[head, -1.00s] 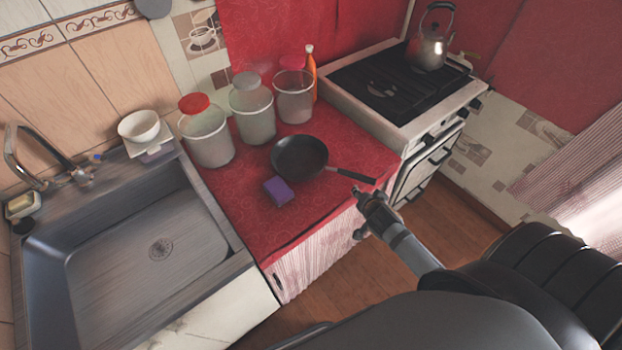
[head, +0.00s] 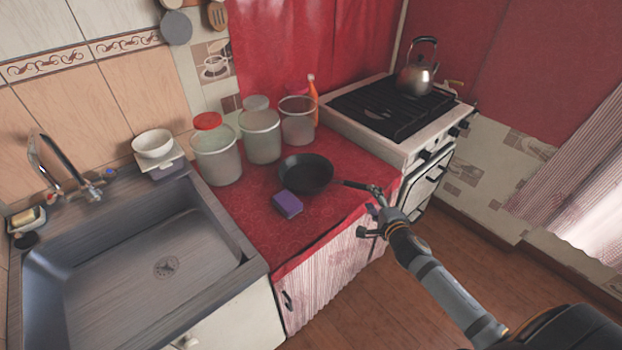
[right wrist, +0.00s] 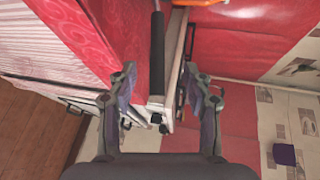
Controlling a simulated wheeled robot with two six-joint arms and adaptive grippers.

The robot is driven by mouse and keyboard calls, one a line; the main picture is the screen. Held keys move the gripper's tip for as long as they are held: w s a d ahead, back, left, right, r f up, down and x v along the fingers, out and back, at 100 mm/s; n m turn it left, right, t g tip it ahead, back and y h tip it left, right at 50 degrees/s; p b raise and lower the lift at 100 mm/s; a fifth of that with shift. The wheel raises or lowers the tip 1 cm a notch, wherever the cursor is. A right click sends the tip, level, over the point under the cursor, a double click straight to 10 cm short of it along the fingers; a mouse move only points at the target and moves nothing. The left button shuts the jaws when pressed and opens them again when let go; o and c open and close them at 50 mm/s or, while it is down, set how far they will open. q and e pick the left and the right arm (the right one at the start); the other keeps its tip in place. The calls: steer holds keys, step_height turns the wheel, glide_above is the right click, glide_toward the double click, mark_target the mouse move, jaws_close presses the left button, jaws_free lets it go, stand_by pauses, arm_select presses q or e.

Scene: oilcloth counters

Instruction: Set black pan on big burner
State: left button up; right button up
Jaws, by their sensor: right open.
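The black pan (head: 306,173) sits upright on the red counter, its handle pointing right past the counter's front edge. The stove (head: 410,145) stands beyond it, with dark grates (head: 392,108) on top. Which burner is the big one cannot be told. My right gripper (head: 369,211) is open at the handle's end. In the right wrist view the handle (right wrist: 157,50) reaches down from the top, in line with the gap between the open fingers (right wrist: 162,80), with nothing gripped. My left gripper is not in view.
A kettle (head: 417,75) stands at the back right of the stove. Several containers (head: 260,135) and an orange bottle (head: 313,98) line the back of the counter. A purple sponge (head: 287,204) lies close to the pan. The sink (head: 150,255) is at left.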

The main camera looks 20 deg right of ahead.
mark_target(361, 188)
steer(key=x, duration=0.2)
steer(key=shift+w+f, duration=0.15)
steer(key=shift+w, duration=0.15)
steer(key=shift+w+p, duration=0.35)
steer(key=shift+p, duration=0.15)
steer(key=p+x, duration=0.1)
steer(key=x, duration=0.3)
steer(key=shift+w+a+f, duration=0.2)
steer(key=shift+f, duration=0.1)
steer(key=shift+c, duration=0.2)
jaws_close()
steer(key=shift+r, duration=0.15)
